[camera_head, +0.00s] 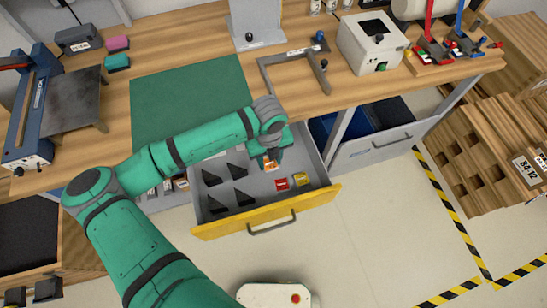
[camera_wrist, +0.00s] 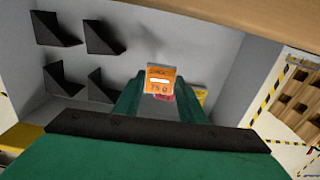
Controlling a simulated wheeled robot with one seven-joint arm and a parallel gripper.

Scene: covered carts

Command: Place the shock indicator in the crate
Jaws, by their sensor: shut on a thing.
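The shock indicator (camera_wrist: 159,80) is a small orange tag with a white strip and the marking "75 G". It sits between the green fingers of my gripper (camera_wrist: 160,96), which is shut on it. In the head view my gripper (camera_head: 268,160) is over the open drawer (camera_head: 240,222), near its back, and a bit of the orange indicator (camera_head: 271,166) shows below the fingers. I cannot tell whether the indicator is clear of the drawer floor. A wooden crate (camera_head: 490,170) with a label "84-12" stands on the floor at the far right.
In the drawer are several black wedges (camera_head: 212,178), a red tag (camera_head: 281,184) and a yellow tag (camera_head: 302,179). The workbench (camera_head: 220,60) edge overhangs the drawer's back. Blue bins (camera_head: 380,118) sit in another drawer to the right. Striped tape (camera_head: 445,205) marks the clear floor.

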